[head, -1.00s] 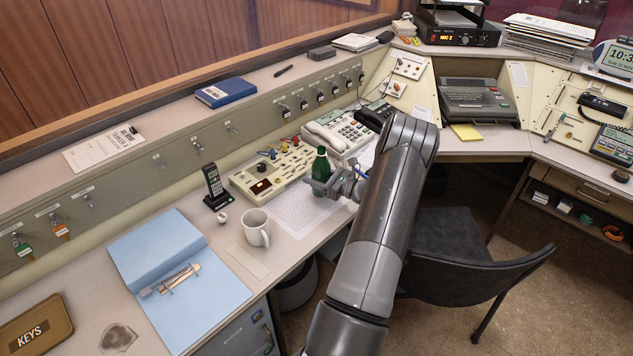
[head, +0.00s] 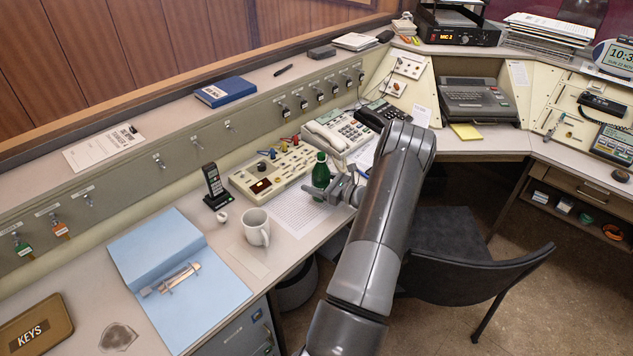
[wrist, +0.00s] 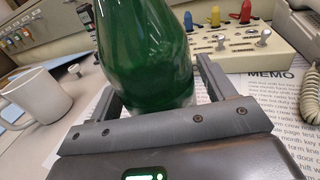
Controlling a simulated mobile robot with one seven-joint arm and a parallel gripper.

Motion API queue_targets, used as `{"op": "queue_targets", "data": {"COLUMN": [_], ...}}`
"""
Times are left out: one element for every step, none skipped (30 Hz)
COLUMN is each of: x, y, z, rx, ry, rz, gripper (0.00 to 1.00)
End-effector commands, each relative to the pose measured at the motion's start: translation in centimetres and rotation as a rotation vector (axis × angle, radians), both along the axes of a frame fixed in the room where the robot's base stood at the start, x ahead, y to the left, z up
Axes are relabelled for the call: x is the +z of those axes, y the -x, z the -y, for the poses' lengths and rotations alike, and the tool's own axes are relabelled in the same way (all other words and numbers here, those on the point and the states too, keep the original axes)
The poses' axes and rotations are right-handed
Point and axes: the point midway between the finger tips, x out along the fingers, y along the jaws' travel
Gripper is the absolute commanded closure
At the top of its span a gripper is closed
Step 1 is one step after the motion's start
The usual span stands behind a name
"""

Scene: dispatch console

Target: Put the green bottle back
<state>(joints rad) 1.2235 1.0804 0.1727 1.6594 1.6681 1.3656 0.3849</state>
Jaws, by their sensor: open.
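The green bottle (head: 321,172) stands upright on a printed memo sheet (head: 298,212) on the desk, in front of the beige switch panel. In the wrist view the bottle (wrist: 147,50) fills the upper middle. My gripper (head: 335,188) is at the bottle's lower part, coming in from the right in the head view. In the wrist view its two fingers reach along either side of the bottle. The jaws are open, with a gap showing at the right finger; contact on the left cannot be told. The bottle's base is partly hidden by the gripper.
A white mug (head: 256,227) and a cordless phone (head: 214,187) stand left of the bottle. The switch panel (head: 273,169) and a desk telephone (head: 335,130) are behind it. A blue binder (head: 177,268) lies further left. A dark chair (head: 460,260) stands right of my arm.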

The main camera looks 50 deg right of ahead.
Motion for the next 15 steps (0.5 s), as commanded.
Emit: {"op": "queue_targets", "data": {"x": [0.0,0.1,0.3,0.4,0.3,0.3,0.3,0.3,0.3,0.3,0.3,0.3,0.3,0.3,0.3], "y": [0.0,0.0,0.0,0.0,0.4,1.0,1.4,1.9,2.7,3.4,4.0,4.9,5.6,6.2,7.0], "z": [0.0,0.0,0.0,0.0,0.2,0.4,0.5,0.6,0.8,1.0,1.2,1.4,1.6,1.7,2.0], "rx": [0.000,0.000,0.000,0.000,-0.002,-0.003,-0.004,-0.004,-0.004,-0.004,-0.004,-0.004,-0.004,-0.004,-0.004], "ry": [0.000,0.000,0.001,0.001,0.000,0.000,0.000,0.000,-0.001,-0.001,-0.001,-0.001,0.000,0.000,0.000], "rz": [0.000,0.000,0.000,0.000,-0.001,-0.001,-0.001,-0.001,0.000,0.000,-0.001,-0.001,-0.001,0.000,-0.001], "gripper": [0.24,0.24,0.24,0.24,0.24,0.24,0.24,0.24,0.24,0.24,0.24,0.24,0.24,0.24,0.24]}}
